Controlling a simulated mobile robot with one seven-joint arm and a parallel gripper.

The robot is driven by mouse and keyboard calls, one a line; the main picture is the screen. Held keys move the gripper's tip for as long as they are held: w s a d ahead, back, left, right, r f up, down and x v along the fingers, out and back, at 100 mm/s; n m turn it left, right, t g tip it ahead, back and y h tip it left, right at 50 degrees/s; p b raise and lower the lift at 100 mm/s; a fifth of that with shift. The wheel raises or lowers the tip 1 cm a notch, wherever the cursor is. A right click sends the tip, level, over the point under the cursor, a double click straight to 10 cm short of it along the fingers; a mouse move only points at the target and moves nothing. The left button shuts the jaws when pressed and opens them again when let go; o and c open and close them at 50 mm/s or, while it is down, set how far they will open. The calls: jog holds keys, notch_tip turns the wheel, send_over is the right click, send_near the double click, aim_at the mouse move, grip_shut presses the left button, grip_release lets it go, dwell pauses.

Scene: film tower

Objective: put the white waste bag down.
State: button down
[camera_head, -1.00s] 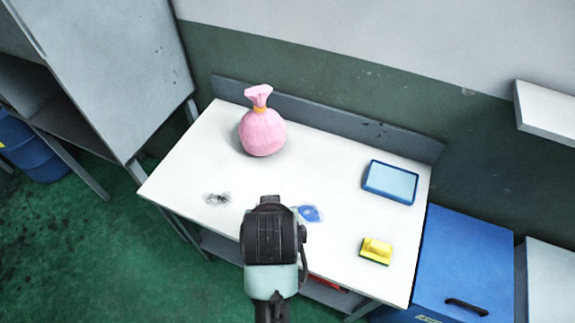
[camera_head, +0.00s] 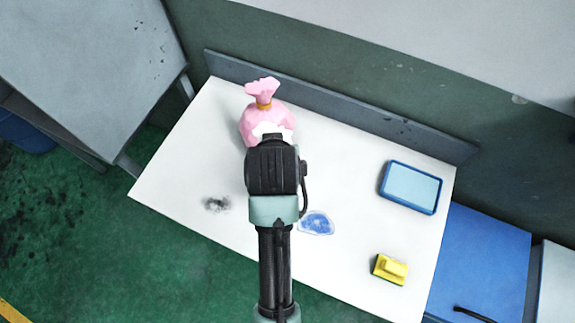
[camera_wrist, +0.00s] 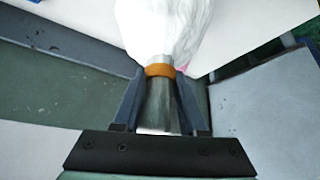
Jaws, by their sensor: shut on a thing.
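My gripper (camera_wrist: 160,88) is shut on the neck of the white waste bag (camera_wrist: 165,28), at its orange tie, in the wrist view. In the head view my wrist hides the fingers and most of the bag; only a white edge of the bag (camera_head: 270,129) shows beyond the wrist. That edge overlaps the lower front of the pink bag (camera_head: 263,90) in the picture. I cannot tell whether the two bags touch, or whether the white bag touches the white table (camera_head: 335,160).
A blue-rimmed tray (camera_head: 411,187) and a yellow sponge (camera_head: 390,269) lie on the table's right side. A raised back edge (camera_head: 340,107) runs along the wall. The table's middle right is clear.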

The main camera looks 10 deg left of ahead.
notch_tip(320, 180, down, 8)
jog(key=p, duration=0.1)
jog(key=shift+s, duration=0.15)
jog(key=shift+f, duration=0.1)
jog(key=c, duration=0.9)
grip_release()
jog(key=shift+f, duration=0.2)
jog(key=o, duration=0.4)
jog(key=shift+o, duration=0.2)
